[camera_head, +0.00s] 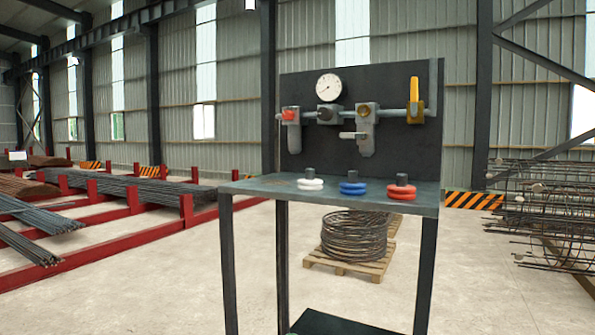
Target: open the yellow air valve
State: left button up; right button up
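The yellow air valve (414,100) is on the right end of a horizontal pipe on a dark back panel (300,145). Its yellow handle stands upright, across the pipe. To its left on the same pipe are a grey filter-like unit (366,132), a round white gauge (328,87) and a fitting with a red part (291,115). The panel rises from the back of a dark metal stand (270,187). Neither of my grippers is in view.
White (310,184), blue (353,188) and red (402,192) rings lie on the stand's top, each by a dark knob. A wire coil (354,235) on a pallet sits behind. Rebar racks (150,194) are left, and rebar cages (545,205) right. Floor in front looks clear.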

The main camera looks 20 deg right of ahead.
aim_at(414, 97)
jog(key=z, duration=1.45)
